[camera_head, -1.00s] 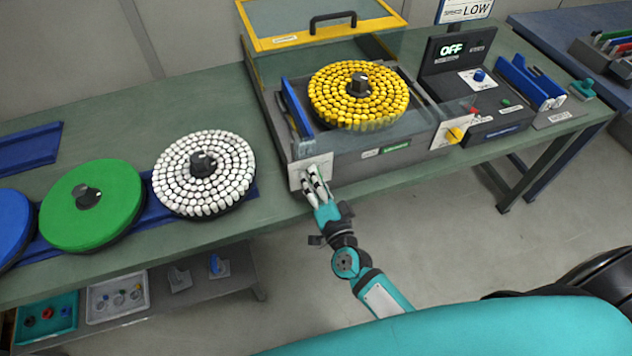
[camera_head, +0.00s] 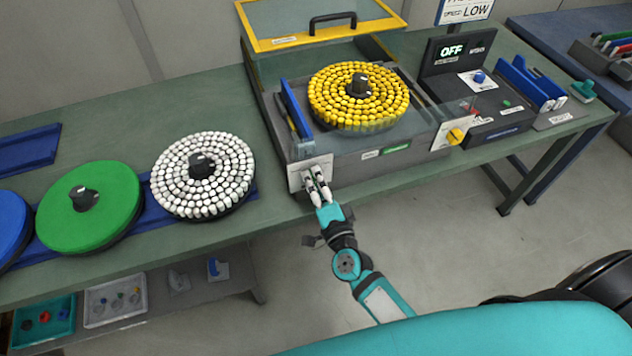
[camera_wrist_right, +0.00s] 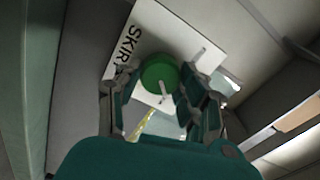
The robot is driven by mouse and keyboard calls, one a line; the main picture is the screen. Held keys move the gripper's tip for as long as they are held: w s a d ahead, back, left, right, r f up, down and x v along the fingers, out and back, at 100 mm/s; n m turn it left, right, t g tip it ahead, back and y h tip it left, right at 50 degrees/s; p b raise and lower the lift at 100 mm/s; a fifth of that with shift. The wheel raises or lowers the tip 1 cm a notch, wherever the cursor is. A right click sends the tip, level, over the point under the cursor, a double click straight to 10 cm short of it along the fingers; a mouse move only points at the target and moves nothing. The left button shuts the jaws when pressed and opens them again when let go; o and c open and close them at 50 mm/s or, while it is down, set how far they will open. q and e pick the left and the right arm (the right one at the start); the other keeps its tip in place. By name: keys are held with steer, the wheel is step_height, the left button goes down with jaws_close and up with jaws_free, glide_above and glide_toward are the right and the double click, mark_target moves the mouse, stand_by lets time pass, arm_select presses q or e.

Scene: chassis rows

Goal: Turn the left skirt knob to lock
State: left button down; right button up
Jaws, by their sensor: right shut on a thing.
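The left skirt knob (camera_wrist_right: 158,75) is green and round with a white pointer line, in the right wrist view. It sits on a white plate (camera_wrist_right: 140,50) lettered "SKIR…", the rest hidden. The pointer lies toward the lower side of the knob in that view. The plate also shows in the head view (camera_head: 296,180) on the front left of the grey machine; the knob there is hidden by my fingers. My right gripper (camera_head: 317,176) is shut on the knob, a finger on each side in the wrist view (camera_wrist_right: 157,90). My left gripper is out of view.
The machine's yellow-filled disc (camera_head: 330,100) sits behind a clear panel. A yellow knob (camera_head: 455,136) is on the front right, near a control box reading OFF (camera_head: 452,50). White (camera_head: 203,175) and green (camera_head: 88,205) discs stand left on the bench.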

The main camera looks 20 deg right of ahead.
steer(key=o, duration=1.2)
steer(key=s, duration=1.2)
steer(key=shift+d, duration=0.25)
